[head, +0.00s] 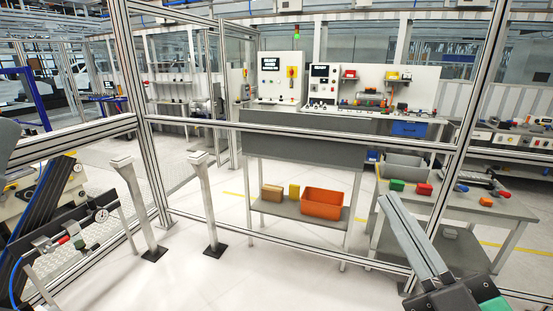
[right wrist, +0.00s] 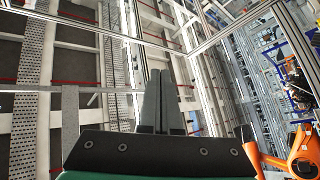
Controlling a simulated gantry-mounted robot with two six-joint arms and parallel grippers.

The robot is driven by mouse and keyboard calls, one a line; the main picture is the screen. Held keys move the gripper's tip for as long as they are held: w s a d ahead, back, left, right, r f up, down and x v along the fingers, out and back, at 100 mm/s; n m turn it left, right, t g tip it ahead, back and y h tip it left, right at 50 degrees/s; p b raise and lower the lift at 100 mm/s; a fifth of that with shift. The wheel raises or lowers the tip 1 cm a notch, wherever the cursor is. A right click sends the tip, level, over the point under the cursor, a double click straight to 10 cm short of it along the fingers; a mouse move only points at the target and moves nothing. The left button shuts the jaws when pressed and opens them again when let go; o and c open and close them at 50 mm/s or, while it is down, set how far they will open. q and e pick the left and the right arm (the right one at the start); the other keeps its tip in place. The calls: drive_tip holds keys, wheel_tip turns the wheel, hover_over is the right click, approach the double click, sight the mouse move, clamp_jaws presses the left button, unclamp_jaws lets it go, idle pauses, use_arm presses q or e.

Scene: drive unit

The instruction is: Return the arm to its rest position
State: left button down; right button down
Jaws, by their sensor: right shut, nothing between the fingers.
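My right gripper (head: 388,204) comes in from the lower right corner of the head view. Its two long grey fingers lie together and point up and to the left, with nothing between them. They appear in front of the right-hand workbench and the aluminium frame; I cannot tell how far they are from either. The right wrist view also shows the right gripper (right wrist: 161,74), with its fingers shut side by side and pointing up toward the hall's ceiling. My left gripper does not show in the head view.
Aluminium frame rails (head: 300,134) cross the view. Behind them, an orange bin (head: 323,204) sits on a lower shelf. A workbench (head: 508,208) with small coloured parts stands at right. Two metal posts (head: 203,200) stand left. An orange robot arm (right wrist: 303,140) shows in the wrist view.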

drive_tip(key=s+d+r+m+t+h, duration=0.3)
drive_tip(key=s+r+m+t+h, duration=0.15)
drive_tip(key=s+r+m, duration=0.5)
wheel_tip(320, 180, up, 40)
drive_tip(key=p, duration=3.8)
drive_tip(key=shift+w+r, duration=0.15)
drive_tip(key=shift+r, duration=0.05)
drive_tip(key=shift+t+y, duration=0.25)
